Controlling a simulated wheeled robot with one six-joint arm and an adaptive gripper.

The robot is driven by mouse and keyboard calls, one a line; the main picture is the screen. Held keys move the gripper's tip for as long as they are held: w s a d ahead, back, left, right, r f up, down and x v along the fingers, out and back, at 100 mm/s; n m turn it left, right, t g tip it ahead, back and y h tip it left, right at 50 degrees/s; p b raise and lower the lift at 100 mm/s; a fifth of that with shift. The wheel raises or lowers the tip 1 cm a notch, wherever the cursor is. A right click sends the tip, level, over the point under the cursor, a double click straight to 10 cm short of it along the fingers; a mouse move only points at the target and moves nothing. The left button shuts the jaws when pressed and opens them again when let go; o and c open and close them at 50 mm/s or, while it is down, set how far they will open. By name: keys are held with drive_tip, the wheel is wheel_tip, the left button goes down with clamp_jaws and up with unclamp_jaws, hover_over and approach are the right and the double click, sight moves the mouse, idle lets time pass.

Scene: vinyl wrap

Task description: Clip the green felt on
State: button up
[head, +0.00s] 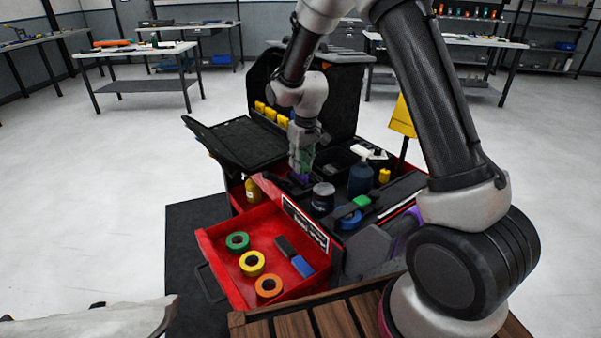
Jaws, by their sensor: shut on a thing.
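My gripper (301,172) is low over the middle of the red tool cart, pointing down. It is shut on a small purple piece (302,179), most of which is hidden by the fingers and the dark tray. A dull green patch shows along the fingers; I cannot tell whether it is part of the gripper. A bright green block, which looks like the green felt (362,201), lies to the right of my gripper and apart from it, beside a blue roll (348,216).
A dark jar (323,196) and a dark blue bottle (360,178) stand close right of my gripper. The open red drawer (222,262) holds green, yellow and orange tape rolls and a blue block (302,266). A yellow bottle (252,190) stands left; an open black lid (240,143) rises behind it.

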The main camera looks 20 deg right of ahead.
drive_tip(key=shift+f, duration=0.5)
idle(0.8)
drive_tip(key=o, duration=0.8)
drive_tip(key=shift+c, duration=0.2)
wheel_tip(320, 180, up, 11)
drive_tip(key=s, duration=0.2)
drive_tip(key=s+d+r+m+t, duration=0.1)
drive_tip(key=s+d+r, duration=0.3)
drive_tip(key=s, duration=0.6)
drive_tip(key=s+d+r+m+t, duration=0.1)
drive_tip(key=s+d+r, duration=0.4)
drive_tip(key=s, duration=0.6)
drive_tip(key=s+d+r+m, duration=0.2)
drive_tip(key=s+d+r, duration=0.3)
drive_tip(key=s, duration=0.5)
drive_tip(key=shift+s+d+t+h, duration=0.3)
drive_tip(key=shift+s+d+t, duration=0.1)
